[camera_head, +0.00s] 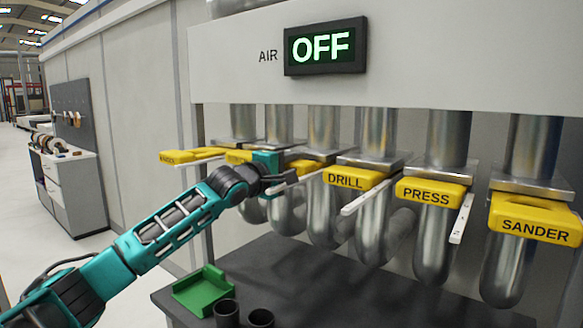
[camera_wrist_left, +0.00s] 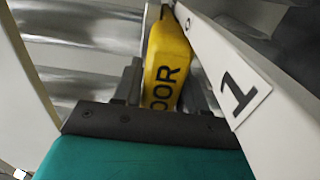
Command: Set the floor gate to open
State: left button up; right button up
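In the left wrist view a yellow gate block (camera_wrist_left: 168,62) shows the letters "OOR"; the rest of its label is hidden. A white lever (camera_wrist_left: 235,80) marked "1" runs along its right side, close to the camera. My left gripper (camera_wrist_left: 163,88) points at the yellow block, its dark fingers apart with no object clearly held between them. In the head view my left gripper (camera_head: 280,178) is at the middle of the gate row, beside a white lever (camera_head: 298,182) and in front of a yellow gate (camera_head: 307,165) with no readable label. My right gripper is not in view.
DRILL (camera_head: 355,178), PRESS (camera_head: 430,191) and SANDER (camera_head: 535,218) gates continue to the right, with levers projecting close by. The air display (camera_head: 325,47) reads OFF.

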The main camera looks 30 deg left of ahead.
pick_arm(q)
grip_shut()
